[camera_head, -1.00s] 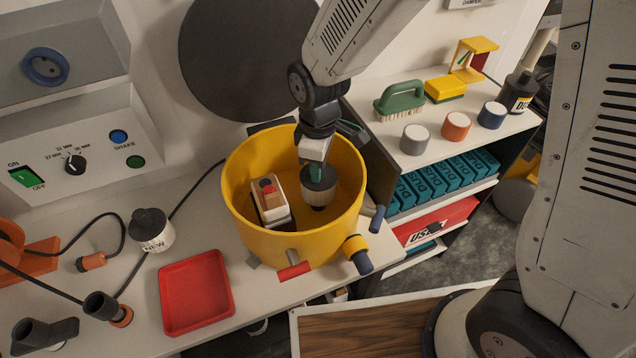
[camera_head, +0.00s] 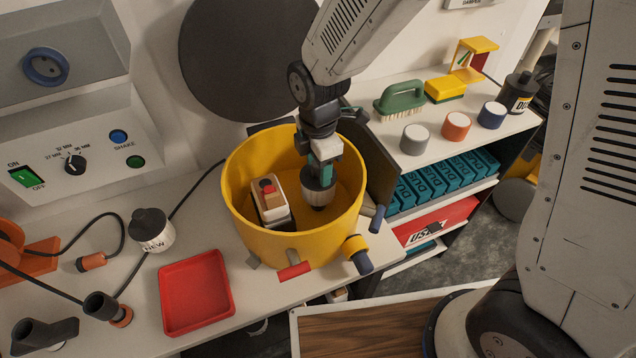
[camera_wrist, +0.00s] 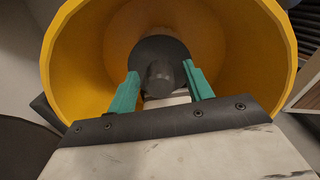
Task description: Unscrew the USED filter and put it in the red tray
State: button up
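The used filter (camera_head: 318,194), with a dark cap and a pale ribbed body, stands inside the yellow tub (camera_head: 238,205). Its label cannot be read here. In the wrist view its round dark top and central knob (camera_wrist: 160,74) face me. My gripper (camera_head: 322,170) is over the filter, pointing down. Its teal fingers (camera_wrist: 160,72) stand on both sides of the knob, with a visible gap on each side, so it looks open. The red tray (camera_head: 196,292) lies on the bench at the tub's left front and is empty.
A white filter marked NEW (camera_head: 152,232) stands on the bench left of the tub. A small block with a red button (camera_head: 270,202) is inside the tub, left of the filter. A shelf (camera_head: 462,140) with jars and a brush stands at the right.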

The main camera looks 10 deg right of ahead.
jog(key=m, duration=2)
jog(key=shift+m, duration=0.3)
jog(key=m, duration=0.7)
